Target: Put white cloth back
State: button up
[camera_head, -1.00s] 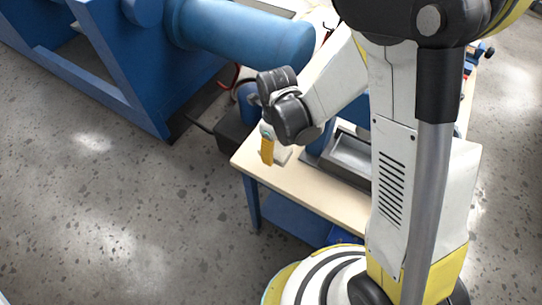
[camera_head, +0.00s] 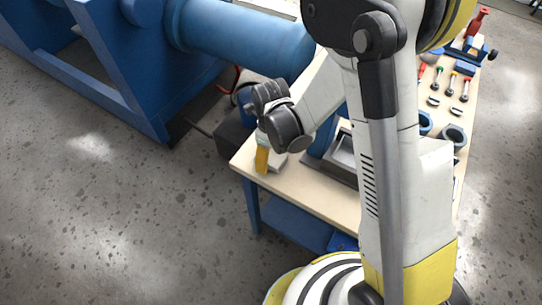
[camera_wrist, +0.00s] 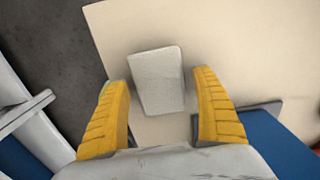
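The white cloth (camera_wrist: 158,80) shows in the wrist view as a pale folded block on the light wooden table top (camera_wrist: 225,40). It lies between the two yellow fingers of my gripper (camera_wrist: 163,105), with a gap on each side. The gripper is open around it, and neither finger appears to touch it. In the head view my gripper (camera_head: 264,160) points down at the table's near left corner. Part of the cloth (camera_head: 279,160) shows beside the yellow finger there; the rest is hidden by the gripper.
A grey metal tray (camera_head: 343,155) and a blue object stand right of the gripper on the table. Tools (camera_head: 455,85) and blue rings (camera_head: 453,137) lie farther right, beyond my arm. A large blue pipe structure (camera_head: 240,35) stands behind. Grey floor is clear at the left.

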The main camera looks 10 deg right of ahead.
aim_at(271, 156)
notch_tip(271, 156, up, 12)
jog(key=p, duration=0.5)
jog(key=shift+r, duration=0.2)
dwell(0.4)
